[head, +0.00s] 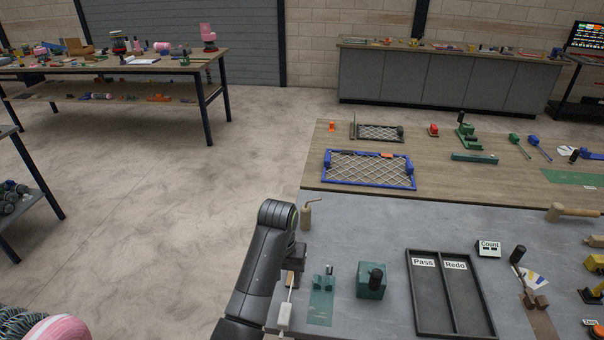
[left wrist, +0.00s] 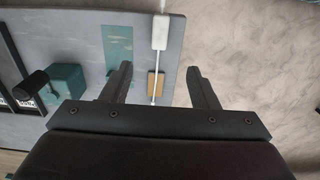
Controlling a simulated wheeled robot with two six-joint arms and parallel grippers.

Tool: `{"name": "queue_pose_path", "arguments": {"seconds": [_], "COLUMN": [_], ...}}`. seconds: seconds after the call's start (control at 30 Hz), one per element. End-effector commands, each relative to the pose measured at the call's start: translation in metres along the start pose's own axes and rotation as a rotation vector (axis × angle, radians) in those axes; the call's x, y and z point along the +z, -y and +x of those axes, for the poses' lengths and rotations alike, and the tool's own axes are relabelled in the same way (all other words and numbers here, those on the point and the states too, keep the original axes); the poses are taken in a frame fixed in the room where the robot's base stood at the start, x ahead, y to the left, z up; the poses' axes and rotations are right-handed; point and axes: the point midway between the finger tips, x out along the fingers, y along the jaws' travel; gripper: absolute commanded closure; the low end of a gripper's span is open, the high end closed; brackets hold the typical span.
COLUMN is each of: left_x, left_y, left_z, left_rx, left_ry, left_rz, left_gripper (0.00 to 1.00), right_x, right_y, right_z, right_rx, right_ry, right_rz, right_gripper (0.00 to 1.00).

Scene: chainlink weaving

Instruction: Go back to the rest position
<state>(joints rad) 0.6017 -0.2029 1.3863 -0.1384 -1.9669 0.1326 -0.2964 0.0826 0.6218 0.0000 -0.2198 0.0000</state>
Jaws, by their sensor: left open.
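My left gripper (head: 291,268) is over the left edge of the grey worktop (head: 375,235), with its arm coming up from the bottom. In the left wrist view its two dark fingers (left wrist: 157,72) are apart, with nothing held between them. A tool with a white handle (head: 285,316) and a thin rod lies below the gripper; it also shows in the left wrist view (left wrist: 161,32). A small brown block (left wrist: 155,84) is by the rod, seen between the fingers from above. My right gripper is in neither view.
A green mat (head: 320,308), a green block with a black knob (head: 371,281) and a black Pass/Redo tray (head: 449,290) are right of the gripper. A beige bent-necked object (head: 309,213) stands just behind it. Bare floor (head: 150,200) lies to the left.

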Motion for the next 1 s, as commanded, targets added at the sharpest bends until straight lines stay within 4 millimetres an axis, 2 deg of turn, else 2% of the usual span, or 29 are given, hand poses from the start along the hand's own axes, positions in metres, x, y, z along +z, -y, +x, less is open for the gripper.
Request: {"name": "queue_pose_path", "arguments": {"seconds": [0.13, 0.27, 0.4, 0.6, 0.8, 1.0], "left_x": [0.007, 0.030, 0.073, 0.145, 0.222, 0.274], "left_y": [0.009, 0.036, 0.075, 0.126, 0.163, 0.181], "left_z": [0.009, 0.032, 0.059, 0.079, 0.076, 0.059], "left_rx": [0.004, 0.011, 0.009, -0.023, -0.077, -0.119], "left_ry": [-0.006, -0.032, -0.081, -0.155, -0.224, -0.271], "left_rz": [-0.014, -0.052, -0.104, -0.152, -0.164, -0.149], "left_gripper": [0.46, 0.46, 0.46, 0.46, 0.46, 0.46], "right_x": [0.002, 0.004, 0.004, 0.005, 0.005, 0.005], "right_y": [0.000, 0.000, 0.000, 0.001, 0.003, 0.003], "right_z": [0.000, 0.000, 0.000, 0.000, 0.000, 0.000], "right_rx": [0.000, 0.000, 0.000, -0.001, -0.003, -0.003], "right_ry": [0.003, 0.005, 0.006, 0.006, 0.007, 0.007], "right_rz": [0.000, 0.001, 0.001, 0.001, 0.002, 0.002], "right_gripper": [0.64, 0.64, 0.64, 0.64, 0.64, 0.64]}}
